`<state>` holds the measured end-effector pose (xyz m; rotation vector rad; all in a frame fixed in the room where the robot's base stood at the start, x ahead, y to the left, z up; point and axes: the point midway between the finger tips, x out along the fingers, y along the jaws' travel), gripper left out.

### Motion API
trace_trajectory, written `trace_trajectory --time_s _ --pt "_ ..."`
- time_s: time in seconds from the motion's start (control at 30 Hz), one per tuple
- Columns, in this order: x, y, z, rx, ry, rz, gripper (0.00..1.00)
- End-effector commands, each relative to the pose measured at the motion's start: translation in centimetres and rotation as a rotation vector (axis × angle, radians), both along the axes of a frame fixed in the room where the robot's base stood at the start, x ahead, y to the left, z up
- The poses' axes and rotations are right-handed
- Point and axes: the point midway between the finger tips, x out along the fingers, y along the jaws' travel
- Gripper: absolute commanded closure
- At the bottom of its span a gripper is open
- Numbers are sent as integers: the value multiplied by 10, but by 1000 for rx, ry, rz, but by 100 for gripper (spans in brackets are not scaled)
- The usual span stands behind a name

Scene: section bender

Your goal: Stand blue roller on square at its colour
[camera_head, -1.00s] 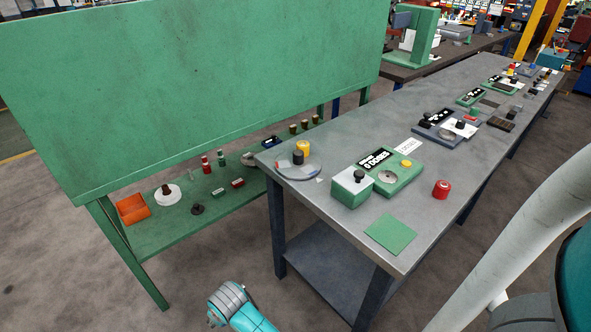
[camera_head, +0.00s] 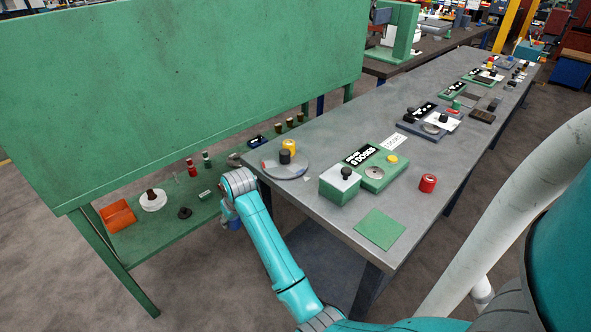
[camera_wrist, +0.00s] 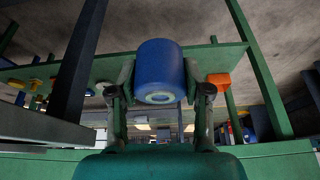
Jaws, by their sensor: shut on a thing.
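The blue roller (camera_wrist: 160,66) fills the space between the fingers of my gripper (camera_wrist: 160,84) in the wrist view. My gripper is shut on its sides, and the roller's pale ringed end faces the camera. In the head view my gripper (camera_head: 231,216) is left of the grey table's near left edge, beside the green shelf. A little of the blue roller (camera_head: 234,225) shows there, mostly hidden by my wrist. A flat green square (camera_head: 380,231) lies bare on the table's near corner. A round grey disc (camera_head: 275,172) on the table carries a yellow and a dark roller.
A green box with a black knob (camera_head: 340,184) and a green counter panel (camera_head: 377,175) stand behind the square. The green shelf (camera_head: 175,228) holds several small items and an orange bin (camera_head: 117,216).

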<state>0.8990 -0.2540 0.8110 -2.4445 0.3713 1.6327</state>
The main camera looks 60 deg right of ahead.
Motion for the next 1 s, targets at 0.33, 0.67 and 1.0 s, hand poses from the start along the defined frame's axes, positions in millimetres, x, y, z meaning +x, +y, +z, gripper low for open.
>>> trace_trajectory --time_s 0.33,0.67,1.0 --pt "-18 -133 99 -5 -4 -133 100" --pt "-63 -231 182 -10 -1 -234 100" --pt "-78 -250 164 -7 6 -255 100"
